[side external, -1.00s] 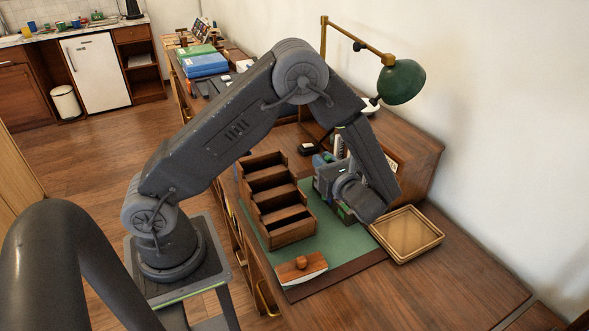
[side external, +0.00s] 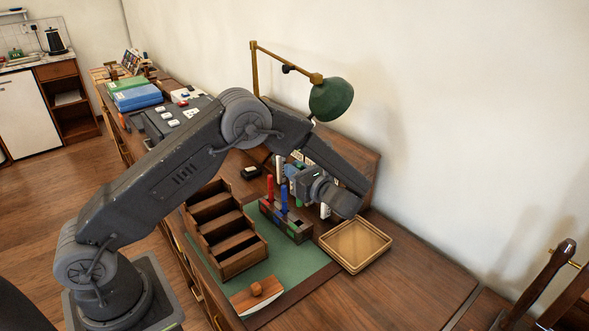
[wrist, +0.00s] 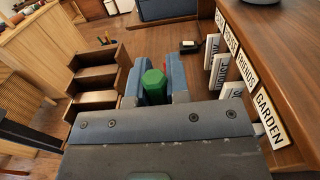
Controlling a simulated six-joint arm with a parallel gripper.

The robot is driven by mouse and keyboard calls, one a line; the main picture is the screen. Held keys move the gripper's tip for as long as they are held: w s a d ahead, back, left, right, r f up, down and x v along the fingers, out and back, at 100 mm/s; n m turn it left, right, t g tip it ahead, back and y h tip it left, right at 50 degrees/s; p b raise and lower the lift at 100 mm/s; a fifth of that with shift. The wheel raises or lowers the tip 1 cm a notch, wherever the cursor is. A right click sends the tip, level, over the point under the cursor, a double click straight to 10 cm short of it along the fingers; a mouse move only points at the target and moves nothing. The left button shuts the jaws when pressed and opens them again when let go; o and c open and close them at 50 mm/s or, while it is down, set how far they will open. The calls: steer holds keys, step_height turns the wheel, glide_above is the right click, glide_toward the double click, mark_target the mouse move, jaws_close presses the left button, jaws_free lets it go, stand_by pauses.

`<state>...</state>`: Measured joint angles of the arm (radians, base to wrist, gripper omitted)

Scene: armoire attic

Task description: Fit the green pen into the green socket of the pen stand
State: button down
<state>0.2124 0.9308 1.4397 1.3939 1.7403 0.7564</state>
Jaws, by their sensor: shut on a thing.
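The green pen (wrist: 154,86) stands between the two blue fingers of my gripper (wrist: 155,76) in the wrist view, and they are shut on it. In the side view my gripper (side external: 292,171) is above and behind the right part of the dark wooden pen stand (side external: 297,237). A red pen (side external: 270,187) and a blue pen (side external: 284,198) stand upright in the stand. A dark opening shows at the stand's right end. The green pen's lower end is hidden in the wrist view, and I cannot tell its gap to the stand.
A stepped wooden organizer (side external: 241,262) stands left of the stand on a green mat (side external: 297,262). An empty wooden tray (side external: 355,268) lies to the right. A green desk lamp (side external: 331,99) hangs behind. Word plaques (wrist: 269,118) stand at the right in the wrist view.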

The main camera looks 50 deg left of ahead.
steer(key=shift+f, duration=2.6)
steer(key=shift+f, duration=2.6)
steer(key=c, duration=1)
jaws_free()
steer(key=shift+d, duration=0.1)
steer(key=d, duration=1.3)
steer(key=shift+w+d, duration=0.2)
steer(key=shift+d, duration=0.15)
steer(key=shift+r, duration=0.1)
